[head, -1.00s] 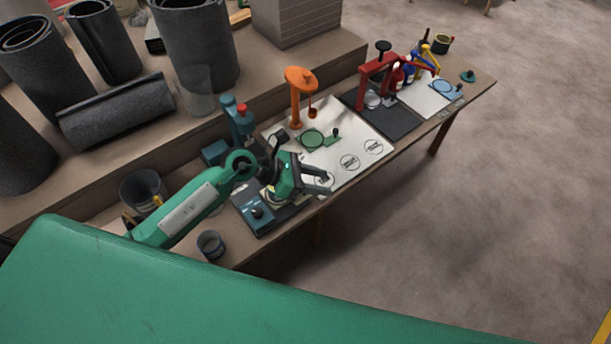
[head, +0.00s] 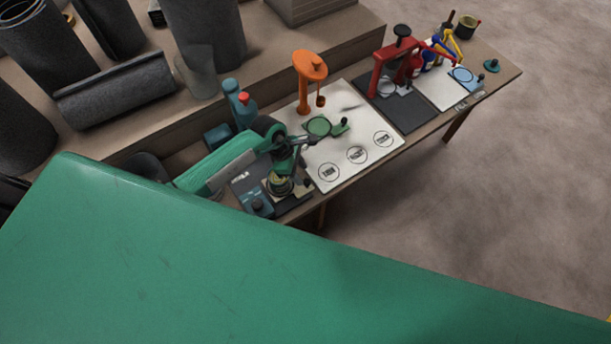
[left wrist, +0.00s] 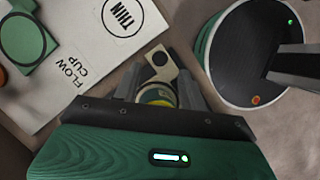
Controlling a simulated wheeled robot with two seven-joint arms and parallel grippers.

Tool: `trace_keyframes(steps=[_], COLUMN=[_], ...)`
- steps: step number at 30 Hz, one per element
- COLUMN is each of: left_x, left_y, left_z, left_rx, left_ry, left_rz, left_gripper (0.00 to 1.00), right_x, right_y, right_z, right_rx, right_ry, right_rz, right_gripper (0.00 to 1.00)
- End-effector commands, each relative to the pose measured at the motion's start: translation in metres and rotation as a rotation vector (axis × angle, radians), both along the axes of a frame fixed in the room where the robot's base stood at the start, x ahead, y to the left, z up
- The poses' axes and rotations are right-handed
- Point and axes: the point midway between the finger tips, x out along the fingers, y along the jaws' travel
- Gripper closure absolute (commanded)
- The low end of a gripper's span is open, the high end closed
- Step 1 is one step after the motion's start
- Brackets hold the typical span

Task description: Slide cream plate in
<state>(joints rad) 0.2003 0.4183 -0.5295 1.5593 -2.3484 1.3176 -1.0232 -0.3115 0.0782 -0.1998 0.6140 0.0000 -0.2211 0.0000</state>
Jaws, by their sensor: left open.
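The cream plate (left wrist: 158,62), a small flat piece with a round hole, shows between the fingers of my left gripper (left wrist: 158,82) in the left wrist view. A yellowish round part shows just below it, partly hidden by the gripper. In the head view my left gripper (head: 286,166) hangs over the dark blue station (head: 257,200) at the near end of the bench and hides most of the plate. The fingers are apart, one on either side; I cannot tell whether they touch the plate. My right gripper is not in view.
A white flow cup mat (head: 345,150) lies to the right, with an orange stand (head: 310,68) and a green ring piece (head: 319,126). A red press (head: 392,65) stands farther along. A blue stand (head: 238,105) is behind the gripper. Floor at right is clear.

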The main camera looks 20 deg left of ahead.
Motion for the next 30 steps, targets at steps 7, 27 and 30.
trace_keyframes(steps=[7,27,30], left_x=[0.002,0.003,0.003], left_y=[-0.014,-0.019,-0.019], left_z=[-0.034,-0.046,-0.046], left_rx=[-0.002,-0.001,-0.001], left_ry=[0.002,-0.001,-0.001], left_rz=[0.003,0.001,0.001], left_gripper=[0.58,0.95,1.00], right_x=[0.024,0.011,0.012], right_y=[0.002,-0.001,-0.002], right_z=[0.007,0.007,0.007], right_rx=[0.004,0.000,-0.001], right_ry=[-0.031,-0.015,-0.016], right_rz=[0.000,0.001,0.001], right_gripper=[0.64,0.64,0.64])
